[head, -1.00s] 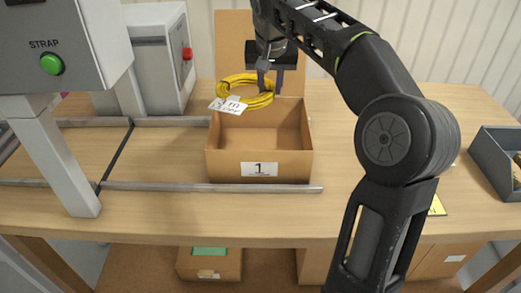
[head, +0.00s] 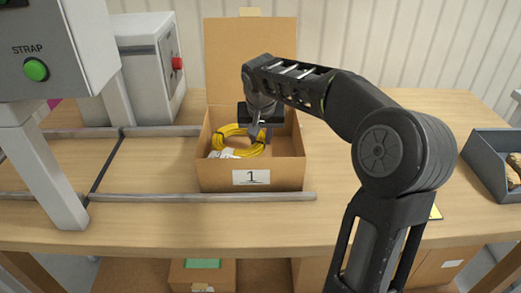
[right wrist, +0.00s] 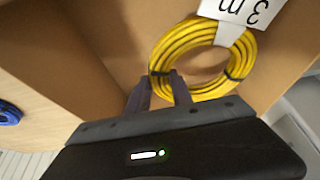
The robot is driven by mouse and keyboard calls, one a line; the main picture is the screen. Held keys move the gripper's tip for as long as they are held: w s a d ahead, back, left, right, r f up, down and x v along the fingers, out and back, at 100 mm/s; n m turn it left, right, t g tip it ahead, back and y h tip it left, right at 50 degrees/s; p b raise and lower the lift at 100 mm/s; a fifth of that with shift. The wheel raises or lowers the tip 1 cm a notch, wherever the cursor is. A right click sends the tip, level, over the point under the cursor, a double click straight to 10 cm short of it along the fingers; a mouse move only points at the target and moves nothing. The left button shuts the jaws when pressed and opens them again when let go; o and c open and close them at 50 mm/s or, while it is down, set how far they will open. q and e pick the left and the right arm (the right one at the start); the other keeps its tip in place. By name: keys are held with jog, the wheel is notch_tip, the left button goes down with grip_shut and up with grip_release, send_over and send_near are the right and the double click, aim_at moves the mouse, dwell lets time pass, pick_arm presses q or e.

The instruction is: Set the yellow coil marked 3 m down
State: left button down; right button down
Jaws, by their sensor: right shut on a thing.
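The yellow coil (head: 231,141) is inside the open cardboard box marked 1 (head: 220,178), in its left part. A white tag (head: 222,154) hangs from it, and the right wrist view shows the tag (right wrist: 236,10) reading 3 m. My right gripper (head: 262,138) reaches down into the box and is shut on the coil's rim; the right wrist view shows the fingers (right wrist: 160,88) at the edge of the coil (right wrist: 200,60). Whether the coil touches the box floor is hard to tell. My left gripper is not in view.
The box's back flap (head: 250,60) stands upright behind it. Metal rails (head: 190,197) run along the table on the left, below a grey machine with a green STRAP button (head: 37,69). A grey bin (head: 480,165) stands far right. A blue coil (right wrist: 8,113) lies outside the box.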

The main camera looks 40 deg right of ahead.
jog(key=shift+f, duration=2.15)
jog(key=shift+f+b, duration=0.2)
jog(key=shift+b, duration=0.15)
jog(key=c, duration=1.1)
grip_release()
jog(key=shift+c, duration=0.2)
jog(key=shift+r, duration=0.2)
jog(key=v, duration=1.2)
jog(key=shift+p, duration=0.4)
